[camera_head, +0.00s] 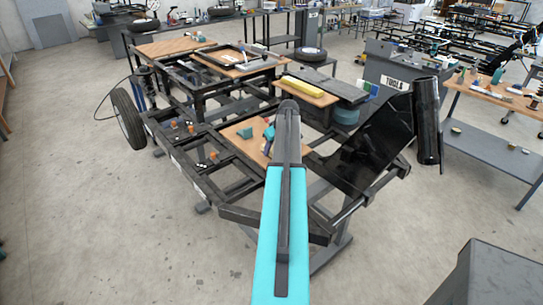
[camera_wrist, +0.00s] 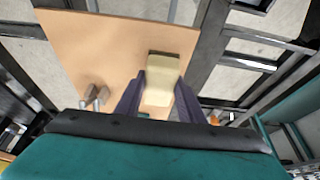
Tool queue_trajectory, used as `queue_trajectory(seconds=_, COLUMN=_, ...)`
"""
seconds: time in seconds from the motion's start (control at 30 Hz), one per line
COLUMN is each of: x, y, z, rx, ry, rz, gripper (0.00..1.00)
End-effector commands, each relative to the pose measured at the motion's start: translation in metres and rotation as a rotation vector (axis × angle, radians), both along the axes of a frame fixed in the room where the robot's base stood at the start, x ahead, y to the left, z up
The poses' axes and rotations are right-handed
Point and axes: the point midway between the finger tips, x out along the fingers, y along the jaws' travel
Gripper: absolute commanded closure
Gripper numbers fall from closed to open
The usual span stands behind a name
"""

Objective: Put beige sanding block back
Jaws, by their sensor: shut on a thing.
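The beige sanding block (camera_wrist: 160,76) shows in the wrist view as a pale cream block with a dark strip along its far edge. My gripper (camera_wrist: 160,90) is shut on it, with one dark purple finger on each side. The block is over a light wooden board (camera_wrist: 92,45); I cannot tell whether it touches the board. The wooden board (camera_head: 238,131) shows there to the left of my arm, within the dark metal frame.
Small grey metal parts (camera_wrist: 96,97) are on the board, left of my gripper. A dark frame (camera_head: 185,165) surrounds the board. A black panel (camera_head: 372,140) stands to the right. A long yellow object (camera_head: 303,86) lies on another board behind. Open floor (camera_head: 80,220) is at left.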

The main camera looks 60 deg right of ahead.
Motion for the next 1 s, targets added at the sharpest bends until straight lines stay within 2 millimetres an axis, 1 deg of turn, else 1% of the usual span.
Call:
queue_trajectory(seconds=0.17, x=0.000, y=0.000, z=-0.001, rx=0.000, ry=0.000, rz=-0.001, gripper=0.86)
queue_trajectory(seconds=0.27, x=-0.001, y=0.000, z=-0.005, rx=0.001, ry=0.000, rz=-0.001, gripper=0.86)
queue_trajectory(seconds=0.6, x=-0.001, y=-0.001, z=-0.032, rx=0.000, ry=0.000, rz=-0.001, gripper=0.86)
queue_trajectory(seconds=1.0, x=-0.002, y=-0.001, z=-0.036, rx=-0.001, ry=-0.001, rz=-0.001, gripper=0.86)
